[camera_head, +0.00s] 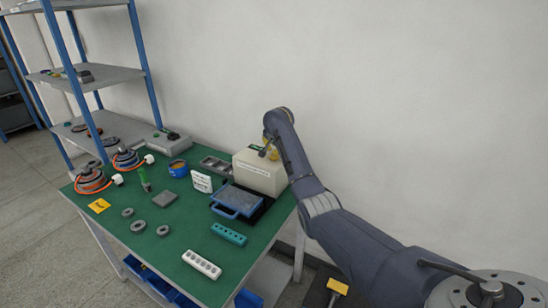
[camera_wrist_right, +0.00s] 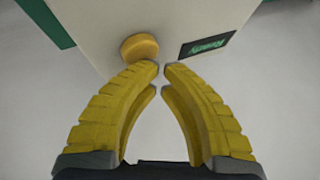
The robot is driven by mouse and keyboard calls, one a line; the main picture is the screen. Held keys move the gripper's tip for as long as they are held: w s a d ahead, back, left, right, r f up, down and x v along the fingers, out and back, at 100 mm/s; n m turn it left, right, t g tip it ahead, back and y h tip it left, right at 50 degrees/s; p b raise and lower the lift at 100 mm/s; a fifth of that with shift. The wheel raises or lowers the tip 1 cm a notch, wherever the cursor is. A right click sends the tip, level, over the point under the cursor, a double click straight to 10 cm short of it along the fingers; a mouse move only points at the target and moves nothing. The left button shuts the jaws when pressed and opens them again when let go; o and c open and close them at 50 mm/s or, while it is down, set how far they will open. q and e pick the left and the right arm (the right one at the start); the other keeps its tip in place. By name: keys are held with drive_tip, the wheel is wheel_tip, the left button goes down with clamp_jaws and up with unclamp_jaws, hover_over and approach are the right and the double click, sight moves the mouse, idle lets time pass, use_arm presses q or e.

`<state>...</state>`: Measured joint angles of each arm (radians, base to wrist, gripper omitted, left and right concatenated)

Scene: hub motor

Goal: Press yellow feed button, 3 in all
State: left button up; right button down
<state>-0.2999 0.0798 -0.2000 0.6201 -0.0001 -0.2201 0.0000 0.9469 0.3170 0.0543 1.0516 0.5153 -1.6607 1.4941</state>
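The beige feeder box (camera_head: 258,176) stands at the back right of the green table. In the right wrist view, the round yellow button (camera_wrist_right: 139,47) sits on the box's pale face (camera_wrist_right: 95,22), beside a dark display (camera_wrist_right: 207,43) with green lettering that seems to read "Ready". My right gripper (camera_wrist_right: 162,67) has its yellow fingertips almost together, with nothing between them. The tips appear just below and right of the button; contact cannot be told. In the head view my right gripper (camera_head: 270,147) is at the box's top, and the button is not discernible. My left gripper is out of view.
A blue tray (camera_head: 238,200) lies in front of the box. A white sign (camera_head: 202,182), grey rings, a white socket strip (camera_head: 201,264) and a teal strip (camera_head: 228,234) are on the table (camera_head: 165,265). Blue-posted shelving (camera_head: 100,78) stands at the left; a wall is behind.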

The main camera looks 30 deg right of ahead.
drive_tip(key=shift+f, duration=0.5)
idle(0.6)
drive_tip(key=shift+r, duration=0.95)
drive_tip(key=shift+r, duration=2.5)
